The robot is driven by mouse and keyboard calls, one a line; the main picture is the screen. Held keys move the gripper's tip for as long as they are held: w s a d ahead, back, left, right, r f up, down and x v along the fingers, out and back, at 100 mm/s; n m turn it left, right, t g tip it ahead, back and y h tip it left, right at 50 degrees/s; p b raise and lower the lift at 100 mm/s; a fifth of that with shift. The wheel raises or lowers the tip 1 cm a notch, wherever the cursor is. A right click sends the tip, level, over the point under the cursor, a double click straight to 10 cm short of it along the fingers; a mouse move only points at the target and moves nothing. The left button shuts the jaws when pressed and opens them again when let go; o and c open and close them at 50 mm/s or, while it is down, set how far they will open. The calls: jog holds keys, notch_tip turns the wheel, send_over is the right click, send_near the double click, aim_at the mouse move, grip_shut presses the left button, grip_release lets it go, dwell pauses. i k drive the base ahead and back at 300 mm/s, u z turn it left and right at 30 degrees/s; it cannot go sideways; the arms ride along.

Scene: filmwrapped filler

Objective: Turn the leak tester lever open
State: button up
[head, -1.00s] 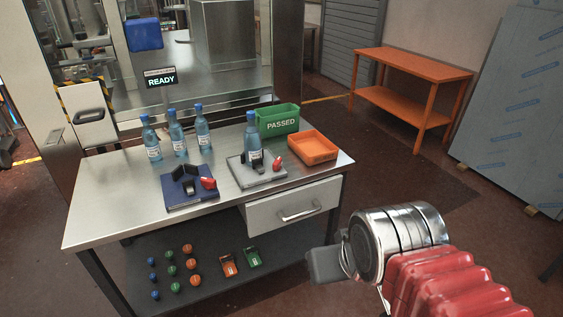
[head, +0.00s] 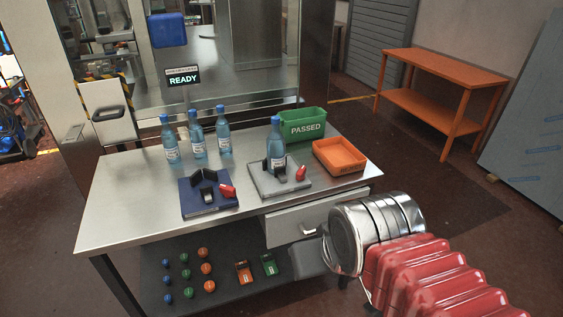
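Two fixtures with red levers stand on the steel workbench (head: 130,205); no label tells me which is the leak tester. The grey fixture (head: 292,186) holds an upright blue-capped bottle (head: 277,143) between black jaws, with its red lever (head: 300,173) at the right. The blue fixture (head: 212,206) to its left has black jaws with no bottle between them and a red lever (head: 228,191) at its right. My gripper (head: 308,258) shows only partly as a grey piece at the end of my arm, before the drawer; its fingers cannot be made out.
Several bottles (head: 198,142) stand at the back left of the bench. A green PASSED bin (head: 302,127) and an orange tray (head: 340,157) are at the right. A READY sign (head: 183,80) stands behind. Caps and small boxes lie on the lower shelf (head: 220,280).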

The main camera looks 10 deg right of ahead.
aim_at(300, 175)
jog(key=u, duration=0.35)
jog(key=i, duration=1.45)
jog(key=z, duration=0.2)
